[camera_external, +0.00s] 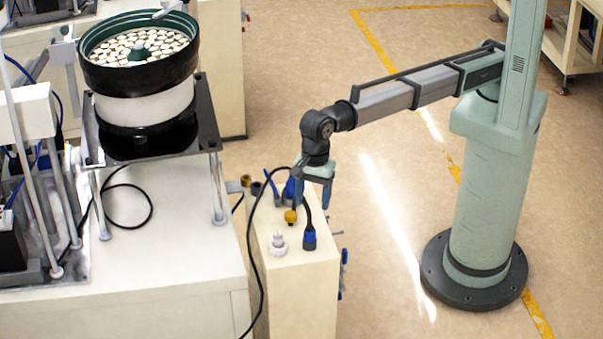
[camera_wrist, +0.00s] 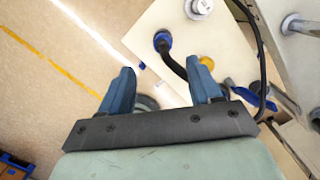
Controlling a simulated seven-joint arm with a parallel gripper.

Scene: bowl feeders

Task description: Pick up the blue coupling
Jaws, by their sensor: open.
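My gripper (camera_external: 310,200) hangs over the far part of the cabinet top, pointing down, behind the coupling in the external view. Its two blue fingers are apart; in the wrist view my gripper (camera_wrist: 160,70) has nothing held between them. The finger on the right hides part of the cable.
A white fitting (camera_external: 278,243) stands left of the coupling and a yellow fitting (camera_external: 291,216) behind it. Other blue and dark parts sit at the cabinet's far end. A bowl feeder (camera_external: 140,75) stands on the left. Open floor lies to the right.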

